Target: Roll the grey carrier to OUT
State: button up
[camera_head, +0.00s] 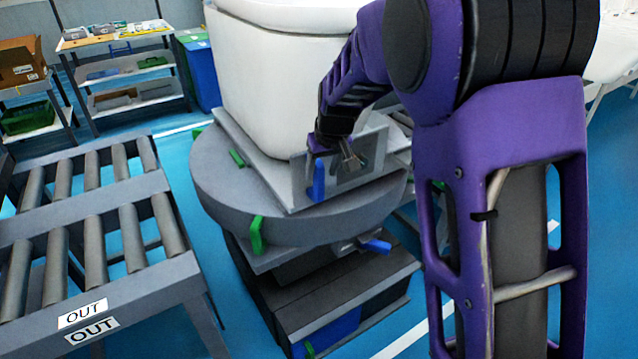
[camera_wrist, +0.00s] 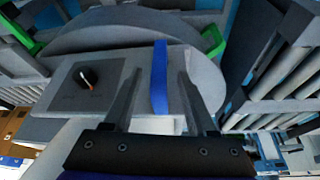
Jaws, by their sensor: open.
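The grey carrier (camera_head: 268,182) bears a large white toilet body (camera_head: 270,75) and rests on a round grey turntable (camera_head: 225,195). An upright blue handle (camera_head: 319,180) stands at the carrier's front, beside a panel (camera_head: 362,157); the wrist view shows the handle (camera_wrist: 160,78) and a black knob (camera_wrist: 88,77). My gripper (camera_head: 337,160) is at this front end. In the wrist view, its open fingers (camera_wrist: 159,90) are on either side of the handle, with gaps showing. The OUT roller conveyor (camera_head: 100,285) stands left of the turntable, marked by OUT labels (camera_head: 92,332).
Green stops (camera_head: 256,235) sit on the turntable rim. A blue lever (camera_head: 376,246) sticks out from the base below. Blue floor shows between the turntable and the OUT conveyor. Shelves (camera_head: 120,65) and a blue-green bin (camera_head: 198,65) stand behind.

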aim_at(320, 177)
jog(key=x, duration=0.5)
jog(key=shift+w+f+b, duration=0.15)
jog(key=shift+f+b, duration=0.1)
jog(key=shift+b, duration=0.05)
grip_shut()
dwell(1.1)
